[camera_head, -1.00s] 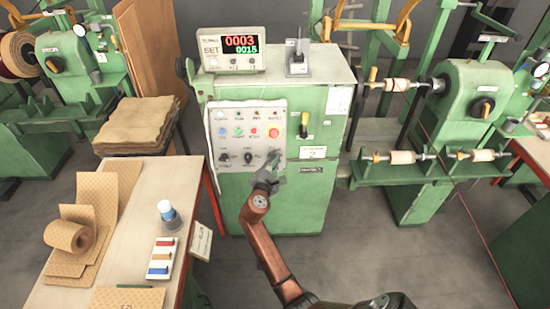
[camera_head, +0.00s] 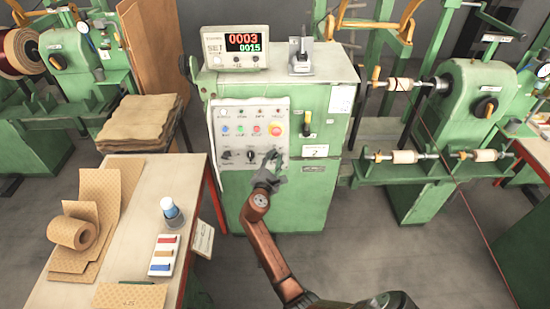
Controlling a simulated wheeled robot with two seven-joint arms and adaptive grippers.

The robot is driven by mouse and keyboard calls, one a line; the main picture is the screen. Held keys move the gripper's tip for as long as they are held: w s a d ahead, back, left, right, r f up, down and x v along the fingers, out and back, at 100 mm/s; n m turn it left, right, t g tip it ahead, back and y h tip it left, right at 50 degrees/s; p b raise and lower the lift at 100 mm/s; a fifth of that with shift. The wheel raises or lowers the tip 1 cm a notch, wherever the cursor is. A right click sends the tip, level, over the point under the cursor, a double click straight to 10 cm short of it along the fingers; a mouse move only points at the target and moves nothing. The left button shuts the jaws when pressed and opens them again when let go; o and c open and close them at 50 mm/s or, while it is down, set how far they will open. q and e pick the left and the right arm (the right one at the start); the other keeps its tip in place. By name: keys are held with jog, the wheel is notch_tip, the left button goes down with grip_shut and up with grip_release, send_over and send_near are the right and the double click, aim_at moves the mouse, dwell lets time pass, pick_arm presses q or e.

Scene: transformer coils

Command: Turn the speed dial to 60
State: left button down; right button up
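The control panel (camera_head: 249,117) is a pale plate on the front of the green machine cabinet (camera_head: 285,205). Its lower row has dark knobs: a left knob (camera_head: 225,155) and a middle knob (camera_head: 251,156). The right end of that row is partly covered by my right gripper (camera_head: 272,159), which is at the panel's lower right. I cannot tell whether its fingers touch a knob or are open or shut. The dial markings are too small to read. My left gripper is not in view.
A display box (camera_head: 236,50) reading 0003 and 0015 sits on the cabinet. A red emergency button (camera_head: 276,129) is just above my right gripper. A worktable (camera_head: 130,230) with paper rolls is at left. A winding machine (camera_head: 468,110) stands at right.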

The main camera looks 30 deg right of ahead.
jog(key=shift+s, duration=0.15)
jog(key=v, duration=0.7)
jog(key=shift+a, duration=0.2)
